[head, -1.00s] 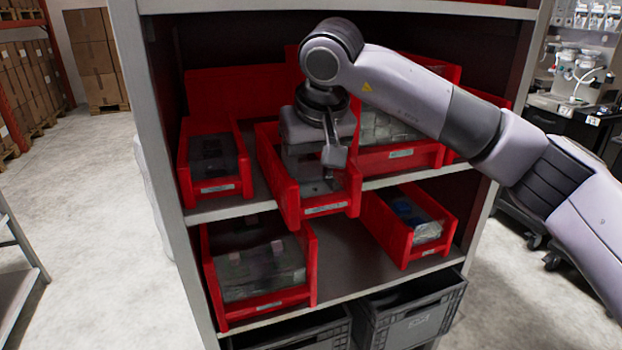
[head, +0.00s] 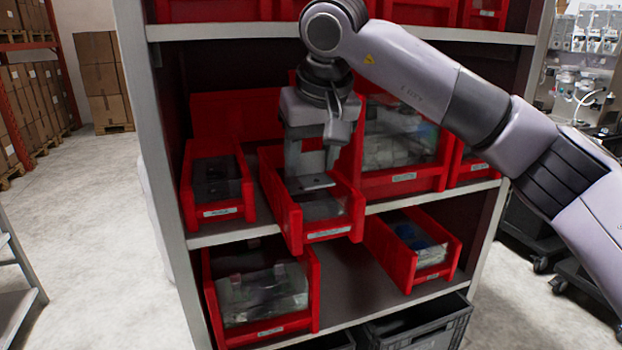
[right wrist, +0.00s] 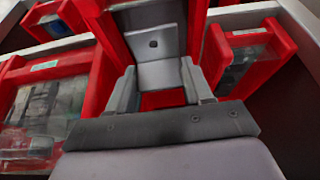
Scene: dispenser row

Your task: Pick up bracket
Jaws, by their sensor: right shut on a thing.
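My right gripper (head: 313,171) points down over the middle red bin (head: 330,233) on the middle shelf. Its fingers are shut on a grey metal bracket (head: 312,183). The bracket has a flat plate with a small hole, and it sits between the fingertips above the bin floor. In the right wrist view the bracket (right wrist: 157,44) shows two grey faces meeting at a bend, between the fingers (right wrist: 160,88). More grey metal, perhaps another bracket (head: 320,207), lies in the bin beneath. My left gripper is not in view.
A red bin with dark contents (head: 220,211) stands close on the left, and a larger filled bin (head: 402,177) on the right. More red bins stand on the lower shelf (head: 345,270). The upper shelf edge (head: 430,34) runs above behind my arm.

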